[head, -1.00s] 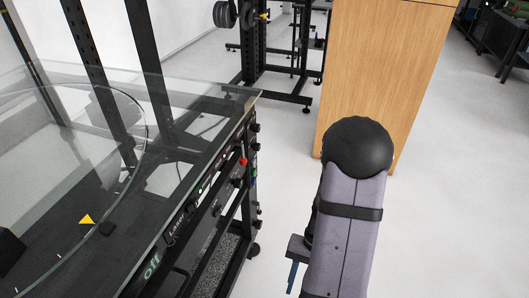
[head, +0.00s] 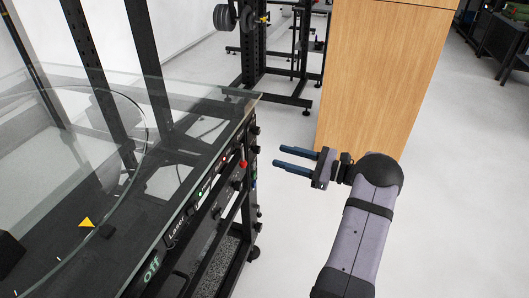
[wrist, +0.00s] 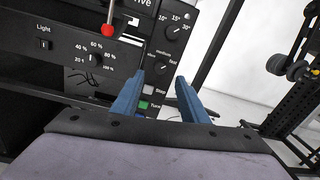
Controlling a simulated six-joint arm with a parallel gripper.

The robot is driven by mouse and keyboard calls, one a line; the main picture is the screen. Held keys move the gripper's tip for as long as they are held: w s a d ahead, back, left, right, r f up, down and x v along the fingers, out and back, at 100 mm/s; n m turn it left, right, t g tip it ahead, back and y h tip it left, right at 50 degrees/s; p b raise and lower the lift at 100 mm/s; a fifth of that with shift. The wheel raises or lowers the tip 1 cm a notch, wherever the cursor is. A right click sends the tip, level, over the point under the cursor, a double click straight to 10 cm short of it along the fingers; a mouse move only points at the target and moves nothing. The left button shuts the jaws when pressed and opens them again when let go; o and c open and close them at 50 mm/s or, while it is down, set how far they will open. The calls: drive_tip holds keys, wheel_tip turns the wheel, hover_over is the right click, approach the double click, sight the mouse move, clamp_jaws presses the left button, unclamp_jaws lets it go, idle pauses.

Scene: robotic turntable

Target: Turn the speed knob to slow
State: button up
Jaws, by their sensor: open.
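The speed knob (wrist: 161,66) is a small black round knob on the dark control panel (wrist: 132,50) in the wrist view, with "medium" above it and "fast" to its right. Which mark it points at is too small to tell. My gripper (wrist: 160,76) is open and empty, its two blue fingers pointing toward the panel on either side of the knob in the picture. In the head view my gripper (head: 280,157) stands to the right of the panel's edge, apart from it.
An angle knob (wrist: 173,32) sits above and a light knob (wrist: 95,57) to the left. A red-tipped lever (wrist: 107,30) juts out. Stop and green Turn (wrist: 144,104) buttons lie below. A wooden cabinet (head: 375,70) stands behind; a glass-topped table (head: 170,115) is left.

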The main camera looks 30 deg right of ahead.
sight(256, 149)
drive_tip(key=x, duration=0.7)
drive_tip(key=shift+a+b, duration=0.15)
drive_tip(key=shift+b, duration=0.25)
drive_tip(key=shift+w+f, duration=0.1)
drive_tip(key=shift+c, duration=0.2)
clamp_jaws()
